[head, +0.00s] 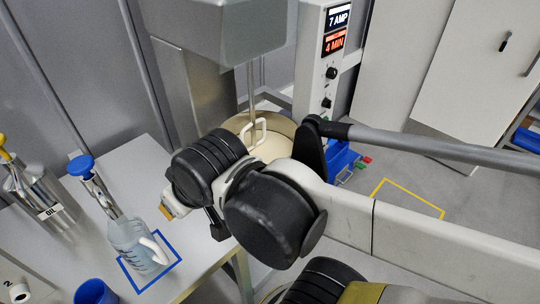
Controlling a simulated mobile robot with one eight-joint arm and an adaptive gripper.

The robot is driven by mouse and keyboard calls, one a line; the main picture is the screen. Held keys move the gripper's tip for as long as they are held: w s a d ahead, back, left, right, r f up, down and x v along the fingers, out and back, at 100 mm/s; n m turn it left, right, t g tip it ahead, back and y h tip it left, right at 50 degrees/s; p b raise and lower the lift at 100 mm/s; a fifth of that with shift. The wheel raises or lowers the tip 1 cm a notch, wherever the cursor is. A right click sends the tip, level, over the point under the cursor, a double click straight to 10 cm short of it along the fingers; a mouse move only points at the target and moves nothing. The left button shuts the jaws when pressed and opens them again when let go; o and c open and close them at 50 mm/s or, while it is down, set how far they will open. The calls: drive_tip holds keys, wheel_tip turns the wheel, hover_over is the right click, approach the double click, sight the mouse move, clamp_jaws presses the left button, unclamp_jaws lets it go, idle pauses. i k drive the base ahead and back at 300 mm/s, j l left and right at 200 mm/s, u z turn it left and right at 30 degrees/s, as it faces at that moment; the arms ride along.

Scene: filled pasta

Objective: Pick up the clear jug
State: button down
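The clear jug (126,236) stands upright on the grey table at the lower left, inside a blue square outline. Its pale handle is on its right side. My gripper (188,215) is above and to the right of the jug, apart from it in the picture. My own wrist covers much of the gripper, so I cannot tell how far its fingers are apart. No held object shows.
A metal container marked OIL (45,203) and a blue-topped dispenser (92,182) stand left of and behind the jug. A blue cup (95,292) is in front. A mixer-like machine with a bowl (282,143) stands behind my arm. The table's right edge is close to the jug.

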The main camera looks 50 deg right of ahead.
sight(128, 234)
drive_tip(key=k+z, duration=0.1)
drive_tip(key=z, duration=1.1)
drive_tip(key=k+u, duration=0.1)
drive_tip(key=u, duration=1.4)
drive_tip(key=k+l+z, duration=0.1)
drive_tip(key=l, duration=0.3)
drive_tip(key=k+l+z, duration=0.1)
drive_tip(key=l, duration=0.3)
drive_tip(key=k+l+z, duration=0.15)
drive_tip(key=l, duration=0.3)
drive_tip(key=i, duration=0.05)
